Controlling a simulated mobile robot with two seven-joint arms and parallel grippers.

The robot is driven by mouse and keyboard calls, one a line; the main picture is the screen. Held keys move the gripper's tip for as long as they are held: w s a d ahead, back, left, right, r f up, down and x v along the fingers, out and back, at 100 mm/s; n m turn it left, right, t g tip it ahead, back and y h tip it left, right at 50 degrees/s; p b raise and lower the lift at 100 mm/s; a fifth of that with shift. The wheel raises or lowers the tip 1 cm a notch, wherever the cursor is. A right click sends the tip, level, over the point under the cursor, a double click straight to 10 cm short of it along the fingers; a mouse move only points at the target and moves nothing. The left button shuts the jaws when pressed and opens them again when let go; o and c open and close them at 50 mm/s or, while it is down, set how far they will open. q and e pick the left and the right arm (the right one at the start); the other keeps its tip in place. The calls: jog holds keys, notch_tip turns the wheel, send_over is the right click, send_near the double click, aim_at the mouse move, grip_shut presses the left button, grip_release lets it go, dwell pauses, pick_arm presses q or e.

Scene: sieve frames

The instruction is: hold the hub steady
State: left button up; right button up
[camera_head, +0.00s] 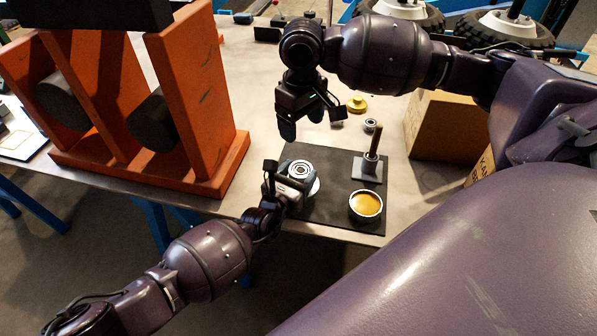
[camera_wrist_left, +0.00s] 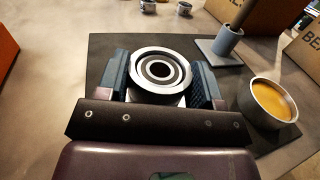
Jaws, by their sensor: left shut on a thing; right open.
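The hub (camera_head: 300,170) is a pale round metal part with dark rings on its top face. It stands on the left part of the black mat (camera_head: 328,211). In the left wrist view the hub (camera_wrist_left: 160,72) sits between the two blue-padded fingers. My left gripper (camera_head: 289,181) is shut on the hub from the front left. My right gripper (camera_head: 301,124) hangs above the table behind the hub, fingers pointing down, open and empty. The hub's lower part is hidden by the left gripper.
A dish of amber stuff (camera_head: 366,205) and a grey block with an upright rod (camera_head: 369,166) stand on the mat's right side. Small rings and a yellow part (camera_head: 357,104) lie behind. A cardboard box (camera_head: 440,128) is right; an orange frame (camera_head: 190,100) is left.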

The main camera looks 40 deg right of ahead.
pick_arm(q)
jog(key=o, duration=1.6)
jog(key=shift+v, duration=6.05)
